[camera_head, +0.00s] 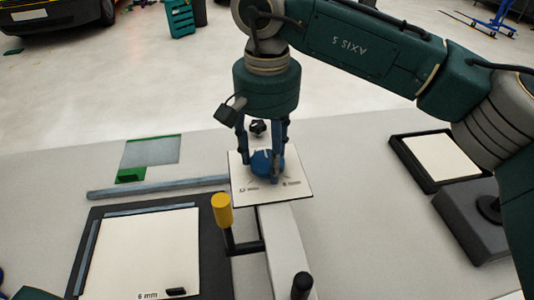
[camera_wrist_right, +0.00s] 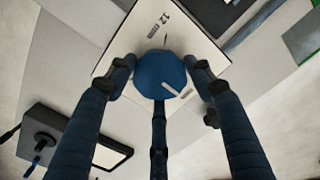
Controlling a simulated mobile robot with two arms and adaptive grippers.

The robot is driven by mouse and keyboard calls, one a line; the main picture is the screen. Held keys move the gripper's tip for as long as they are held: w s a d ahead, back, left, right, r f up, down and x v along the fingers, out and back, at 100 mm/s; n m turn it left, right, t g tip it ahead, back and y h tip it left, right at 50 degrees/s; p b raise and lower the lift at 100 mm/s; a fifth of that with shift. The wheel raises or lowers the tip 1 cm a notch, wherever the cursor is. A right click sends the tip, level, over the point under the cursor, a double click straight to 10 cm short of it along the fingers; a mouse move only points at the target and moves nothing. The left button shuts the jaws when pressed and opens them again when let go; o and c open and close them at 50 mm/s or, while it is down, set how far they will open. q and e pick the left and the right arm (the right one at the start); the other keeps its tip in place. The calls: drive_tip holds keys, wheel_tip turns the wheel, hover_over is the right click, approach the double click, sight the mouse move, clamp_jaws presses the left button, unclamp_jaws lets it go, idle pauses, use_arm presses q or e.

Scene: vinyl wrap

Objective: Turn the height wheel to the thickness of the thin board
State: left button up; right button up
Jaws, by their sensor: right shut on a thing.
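The blue height wheel (camera_head: 267,163) sits on a white dial plate (camera_head: 300,194) with markings, on top of a light post. In the right wrist view the wheel (camera_wrist_right: 160,74) shows a white pointer line at its lower right, and "12" is readable on the plate (camera_wrist_right: 185,22). My right gripper (camera_head: 264,172) points down with its fingers shut around the wheel; it also shows in the right wrist view (camera_wrist_right: 160,85). A board (camera_head: 145,255) marked "6 mm" lies in a dark tray at the front left. My left gripper cannot be made out.
A yellow-topped handle (camera_head: 222,210) stands just left of the post. A black knob (camera_head: 302,285) is at the front. A grey bar (camera_head: 158,187) and a grey-green sheet (camera_head: 152,151) lie at the left. A black-framed pale panel (camera_head: 445,160) is at the right.

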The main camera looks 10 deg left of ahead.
sight(267, 159)
drive_tip(key=o, duration=1.2)
drive_tip(key=shift+c, duration=0.2)
wheel_tip(267, 159, up, 12)
